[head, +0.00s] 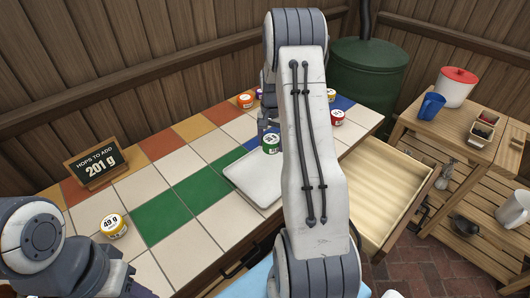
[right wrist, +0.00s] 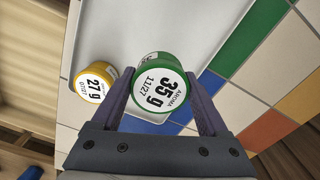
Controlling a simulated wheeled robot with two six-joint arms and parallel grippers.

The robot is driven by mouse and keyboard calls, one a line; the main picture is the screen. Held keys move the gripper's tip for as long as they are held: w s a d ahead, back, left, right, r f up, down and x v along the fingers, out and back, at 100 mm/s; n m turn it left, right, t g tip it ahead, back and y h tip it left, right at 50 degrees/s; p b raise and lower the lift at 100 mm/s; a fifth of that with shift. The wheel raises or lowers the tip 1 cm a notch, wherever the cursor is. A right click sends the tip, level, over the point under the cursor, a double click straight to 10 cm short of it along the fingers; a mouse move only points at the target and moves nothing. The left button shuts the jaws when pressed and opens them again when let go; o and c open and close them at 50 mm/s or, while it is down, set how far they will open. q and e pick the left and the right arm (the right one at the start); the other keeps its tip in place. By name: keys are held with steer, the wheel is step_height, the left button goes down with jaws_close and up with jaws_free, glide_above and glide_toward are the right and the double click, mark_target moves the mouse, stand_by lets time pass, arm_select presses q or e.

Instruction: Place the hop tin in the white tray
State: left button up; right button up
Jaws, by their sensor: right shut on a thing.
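My right gripper (head: 268,128) is shut on a green hop tin (head: 270,144) with a white label on its lid. In the right wrist view the tin (right wrist: 163,84) reads 35 g and sits between the two fingers (right wrist: 163,100). The white tray (head: 250,180) lies on the tiled counter, and the held tin shows over its far end. The tray also fills much of the right wrist view (right wrist: 160,25). My arm hides the tray's right part in the head view.
A yellow 27 g tin (right wrist: 94,82) is close beside the held tin. Orange (head: 245,101) and red (head: 337,118) tins stand farther back. An open drawer (head: 385,190) is at right.

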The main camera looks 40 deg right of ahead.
mark_target(265, 160)
steer(key=shift+w+a+f, duration=0.75)
steer(key=shift+w+a, duration=0.05)
steer(key=shift+w, duration=0.05)
steer(key=shift+f+p, duration=0.3)
steer(key=shift+f, duration=1.6)
steer(key=shift+f, duration=0.1)
steer(key=shift+f, duration=0.1)
steer(key=o, duration=1.2)
steer(key=shift+o, duration=0.2)
